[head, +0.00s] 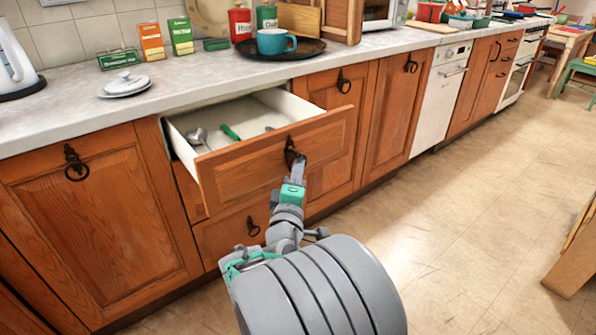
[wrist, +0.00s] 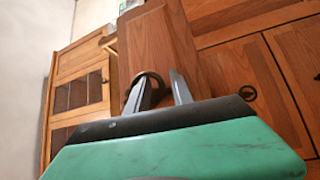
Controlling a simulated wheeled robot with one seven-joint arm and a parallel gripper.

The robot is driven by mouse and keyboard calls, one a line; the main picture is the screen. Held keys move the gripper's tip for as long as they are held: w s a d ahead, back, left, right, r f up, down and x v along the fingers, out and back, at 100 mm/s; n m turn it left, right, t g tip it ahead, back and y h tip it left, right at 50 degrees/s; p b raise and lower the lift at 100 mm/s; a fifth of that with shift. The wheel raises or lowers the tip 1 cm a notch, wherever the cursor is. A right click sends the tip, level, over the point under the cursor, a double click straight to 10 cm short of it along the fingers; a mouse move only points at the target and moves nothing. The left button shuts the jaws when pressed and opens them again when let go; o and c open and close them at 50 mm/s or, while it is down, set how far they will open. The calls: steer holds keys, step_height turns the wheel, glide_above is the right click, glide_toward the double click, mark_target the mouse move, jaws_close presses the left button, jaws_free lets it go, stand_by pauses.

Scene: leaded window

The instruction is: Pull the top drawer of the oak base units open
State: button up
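The top drawer (head: 270,165) of the oak base units stands pulled well out, its pale inside showing some utensils. Its dark ring handle (head: 291,152) is on the drawer front. My gripper (head: 298,168) is at this handle, in front of the drawer. In the wrist view, my gripper's two fingers (wrist: 161,85) stand apart, with a gap between them. The ring handle (wrist: 150,76) shows at the tip of the left finger, and the drawer front (wrist: 155,45) lies just beyond. Whether a finger passes through the ring or only touches it is unclear.
A lower drawer (head: 235,232) below is shut. Cupboard doors (head: 95,220) on both sides are closed. The tiled floor (head: 470,220) to the right is clear.

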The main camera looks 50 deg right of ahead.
steer(key=v, duration=0.7)
steer(key=shift+s+a+b, duration=0.2)
steer(key=shift+a+b, duration=0.15)
steer(key=shift+b, duration=0.05)
